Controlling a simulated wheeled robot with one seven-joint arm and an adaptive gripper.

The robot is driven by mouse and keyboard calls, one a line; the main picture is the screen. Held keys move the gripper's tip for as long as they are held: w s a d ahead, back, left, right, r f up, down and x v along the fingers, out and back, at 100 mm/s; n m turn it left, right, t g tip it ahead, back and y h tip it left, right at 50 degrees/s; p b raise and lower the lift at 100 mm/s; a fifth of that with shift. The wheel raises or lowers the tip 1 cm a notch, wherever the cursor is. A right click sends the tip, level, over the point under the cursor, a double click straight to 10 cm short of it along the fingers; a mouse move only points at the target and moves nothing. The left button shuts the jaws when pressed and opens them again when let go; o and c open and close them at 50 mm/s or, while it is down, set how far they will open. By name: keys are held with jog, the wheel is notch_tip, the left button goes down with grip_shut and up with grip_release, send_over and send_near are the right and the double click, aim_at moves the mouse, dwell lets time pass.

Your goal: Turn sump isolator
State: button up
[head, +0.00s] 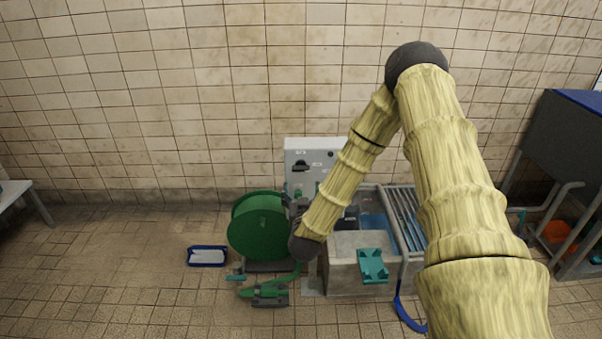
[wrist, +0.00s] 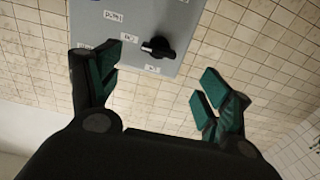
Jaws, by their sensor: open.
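The sump isolator looks to be the black rotary knob (wrist: 158,47) on a grey panel (wrist: 172,18) in the wrist view, with small white labels around it that I cannot read. The knob also shows in the head view (head: 301,166), on the upper part of the grey wall panel (head: 326,152). My gripper (wrist: 160,82) is open and empty, its teal-padded fingers spread on either side below the knob in the wrist view. The knob is apart from the fingers.
A green hose reel (head: 258,228) stands left of the panel's foot. A concrete sump box (head: 345,268) with a teal bracket and a metal grating (head: 401,212) lie to the right. A blue-rimmed tray (head: 207,256) is on the floor.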

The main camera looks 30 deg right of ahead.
aim_at(301, 171)
jog(key=p+x, duration=0.1)
jog(key=x, duration=1)
jog(key=shift+s+d+r+p, duration=0.1)
jog(key=shift+p, duration=0.25)
jog(key=shift+c, duration=0.4)
jog(key=c, duration=0.9)
